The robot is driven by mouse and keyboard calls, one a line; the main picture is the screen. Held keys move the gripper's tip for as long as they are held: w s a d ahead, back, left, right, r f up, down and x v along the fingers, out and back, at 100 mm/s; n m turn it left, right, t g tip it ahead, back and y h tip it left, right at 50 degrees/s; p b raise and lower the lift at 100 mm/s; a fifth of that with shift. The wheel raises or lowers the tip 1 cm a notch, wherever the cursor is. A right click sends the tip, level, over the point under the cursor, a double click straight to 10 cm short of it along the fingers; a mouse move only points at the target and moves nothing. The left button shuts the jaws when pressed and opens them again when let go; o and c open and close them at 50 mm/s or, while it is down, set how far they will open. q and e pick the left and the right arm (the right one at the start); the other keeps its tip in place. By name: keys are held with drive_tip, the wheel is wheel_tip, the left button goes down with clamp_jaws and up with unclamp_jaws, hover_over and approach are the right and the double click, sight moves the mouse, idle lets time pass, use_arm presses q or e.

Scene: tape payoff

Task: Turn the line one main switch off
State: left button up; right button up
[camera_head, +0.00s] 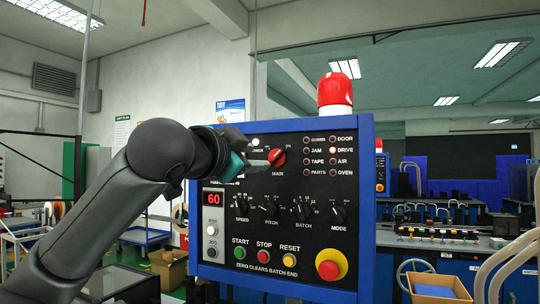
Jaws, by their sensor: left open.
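The main switch (277,157) is a red rotary knob above the label MAIN, at the upper middle of a black control panel (290,238) with a blue frame. Its handle looks tilted. My left gripper (262,160) is open, just left of the knob, with its fingertips close to it. I cannot tell whether they touch it. My left arm comes in from the left and hides the panel's upper left part. My right gripper is not in view.
Below the switch are several black knobs, green START (241,253), red STOP (263,256) and yellow RESET (289,260) buttons, and a red mushroom button (331,265) on yellow. A red beacon (335,90) tops the panel. Another similar panel (381,175) stands behind at the right.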

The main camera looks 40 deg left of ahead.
sight(273, 158)
use_arm(q)
drive_tip(key=p+x, duration=0.1)
drive_tip(key=x, duration=0.7)
drive_tip(key=shift+w, duration=0.1)
clamp_jaws()
drive_tip(key=shift+f, duration=0.1)
